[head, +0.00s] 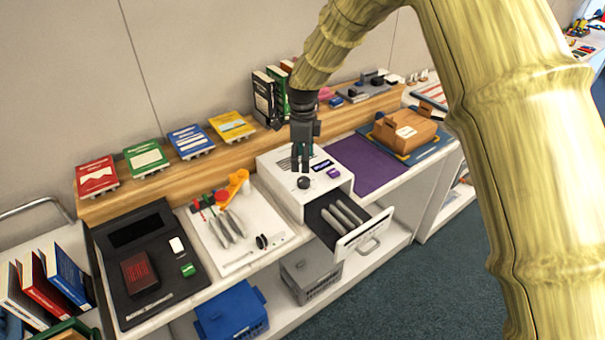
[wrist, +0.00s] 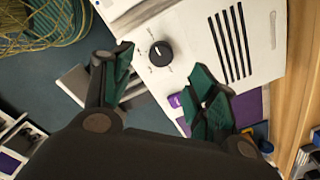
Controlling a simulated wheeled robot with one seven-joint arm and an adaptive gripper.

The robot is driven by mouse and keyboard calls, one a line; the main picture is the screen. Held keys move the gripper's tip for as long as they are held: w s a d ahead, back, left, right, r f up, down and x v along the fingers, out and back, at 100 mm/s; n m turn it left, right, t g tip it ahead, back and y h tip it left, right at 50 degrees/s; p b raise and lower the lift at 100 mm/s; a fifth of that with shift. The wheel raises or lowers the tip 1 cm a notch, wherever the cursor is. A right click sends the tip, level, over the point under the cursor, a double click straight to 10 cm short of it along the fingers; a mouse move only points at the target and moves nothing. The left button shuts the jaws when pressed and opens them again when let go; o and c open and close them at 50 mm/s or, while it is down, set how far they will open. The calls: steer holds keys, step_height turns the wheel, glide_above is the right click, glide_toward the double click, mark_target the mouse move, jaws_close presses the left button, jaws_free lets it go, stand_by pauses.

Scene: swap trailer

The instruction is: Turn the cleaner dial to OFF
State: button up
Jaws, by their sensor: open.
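The cleaner is a white box (head: 273,172) on the counter in the head view. My gripper (head: 301,168) hangs over the box top, just behind the dial. In the wrist view my gripper (wrist: 168,88) is open and empty, fingers apart, with the dial beyond the fingertips. No contact shows.
The cleaner's drawer (head: 350,222) is pulled out, with several long grey items inside. A white tray with tools (head: 270,252) lies to the left, a purple mat (head: 362,165) to the right. A brown box (head: 405,130) stands farther right.

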mark_target(304, 180)
steer(key=shift+s+d+f+p, duration=0.2)
steer(key=shift+f, duration=0.25)
steer(key=shift+s+d+f+p, duration=0.15)
steer(key=shift+s+f+p, duration=0.05)
steer(key=shift+f, duration=0.2)
steer(key=f, duration=0.1)
steer(key=w+f, duration=0.1)
steer(key=f, duration=0.1)
steer(key=f+p, duration=0.1)
steer(key=shift+w+a+f, duration=0.15)
steer(key=shift+w+f, duration=0.15)
steer(key=shift+s+f, duration=0.1)
steer(key=shift+f, duration=0.25)
steer(key=shift+s+f+p, duration=0.25)
steer(key=shift+s+p, duration=0.1)
steer(key=shift+p, duration=0.05)
steer(key=shift+w+f, duration=0.3)
steer(key=shift+f, duration=0.25)
steer(key=shift+s+r, duration=0.15)
steer(key=shift+s, duration=0.05)
steer(key=shift+c, duration=0.2)
steer(key=c, duration=1)
